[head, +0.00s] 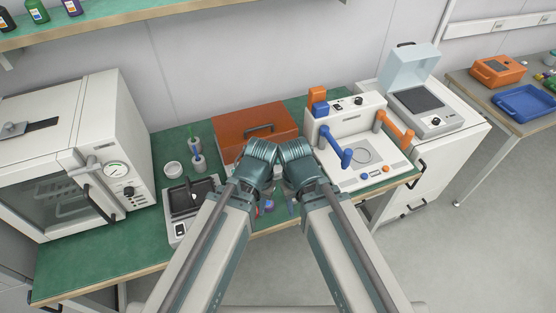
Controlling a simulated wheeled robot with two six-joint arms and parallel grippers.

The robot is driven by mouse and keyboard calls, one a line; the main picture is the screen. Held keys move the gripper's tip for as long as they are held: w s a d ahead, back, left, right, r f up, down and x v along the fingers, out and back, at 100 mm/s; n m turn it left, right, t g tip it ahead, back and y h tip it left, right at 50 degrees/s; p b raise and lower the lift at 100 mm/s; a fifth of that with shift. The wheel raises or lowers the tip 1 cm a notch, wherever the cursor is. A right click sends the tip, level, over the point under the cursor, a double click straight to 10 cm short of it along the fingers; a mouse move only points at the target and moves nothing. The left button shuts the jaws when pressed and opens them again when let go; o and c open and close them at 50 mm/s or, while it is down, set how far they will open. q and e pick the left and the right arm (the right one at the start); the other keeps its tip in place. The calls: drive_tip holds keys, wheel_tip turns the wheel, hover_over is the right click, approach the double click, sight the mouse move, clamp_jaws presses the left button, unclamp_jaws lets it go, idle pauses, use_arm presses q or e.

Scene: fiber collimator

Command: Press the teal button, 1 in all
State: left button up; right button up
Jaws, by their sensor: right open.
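No button can be clearly told as teal. A small blue-looking button (364,176) sits on the front of a white device (345,183), beside orange knobs (386,168). The device stands on the bench right of my grippers and has blue and orange handles. My left gripper (259,160) and right gripper (296,161) are close together over the middle of the bench, left of the device. The right one is open. Their wrists and arms hide most of both, and the left fingers cannot be made out. Neither visibly touches the button.
A green-topped bench (105,258) carries a white oven (95,120) at left, a dark-topped scale (190,200), small bottles and an orange case (252,122). A lidded instrument (420,100) stands at right. Blue and orange trays lie on a far-right table.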

use_arm(q)
clamp_jaws()
idle(1.3)
